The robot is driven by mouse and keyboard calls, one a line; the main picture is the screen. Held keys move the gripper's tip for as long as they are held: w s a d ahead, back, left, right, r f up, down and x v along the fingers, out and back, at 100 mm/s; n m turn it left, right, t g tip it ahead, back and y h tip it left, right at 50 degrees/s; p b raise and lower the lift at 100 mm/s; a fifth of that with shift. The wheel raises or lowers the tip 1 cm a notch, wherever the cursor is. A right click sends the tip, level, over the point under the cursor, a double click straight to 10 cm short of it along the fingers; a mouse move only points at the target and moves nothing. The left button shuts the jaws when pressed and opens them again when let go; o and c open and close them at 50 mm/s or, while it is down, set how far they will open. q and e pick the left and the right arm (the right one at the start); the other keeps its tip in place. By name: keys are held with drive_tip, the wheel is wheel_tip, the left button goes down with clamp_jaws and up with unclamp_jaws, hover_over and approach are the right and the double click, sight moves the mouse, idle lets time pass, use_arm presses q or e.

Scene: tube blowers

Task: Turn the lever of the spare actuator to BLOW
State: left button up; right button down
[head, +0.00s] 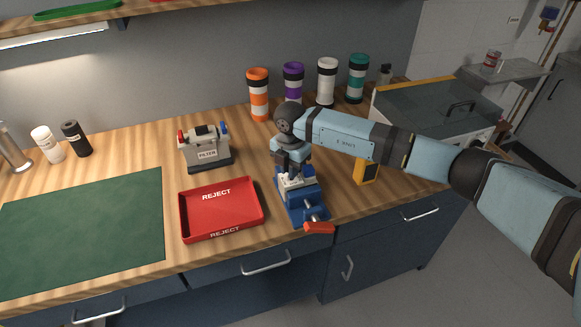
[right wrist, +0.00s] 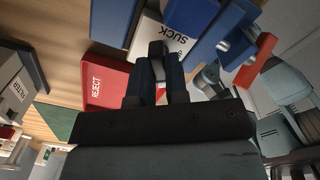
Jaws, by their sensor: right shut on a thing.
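The spare actuator appears as a pale block (head: 294,184) held in a blue vise (head: 303,209) near the bench's front edge. In the right wrist view its white face (right wrist: 178,42) shows the word SUCK; I cannot see BLOW. A dark grey lever (right wrist: 157,48) stands out from that face. My right gripper (head: 290,172) comes down from above onto the actuator. In the right wrist view its fingers (right wrist: 157,78) are shut on the lever. The gripper hides part of the actuator in the head view. My left gripper is not in view.
A red REJECT tray (head: 222,207) lies left of the vise, with a grey tester (head: 204,150) behind it. The vise's orange handle (head: 318,228) overhangs the front edge. A yellow device (head: 367,171) stands to the right. Several capped tubes stand behind, including an orange one (head: 259,95).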

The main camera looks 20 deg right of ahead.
drive_tip(key=shift+m, duration=0.7)
drive_tip(key=c, duration=1.1)
unclamp_jaws()
wheel_tip(320, 180, up, 14)
drive_tip(key=shift+b, duration=0.8)
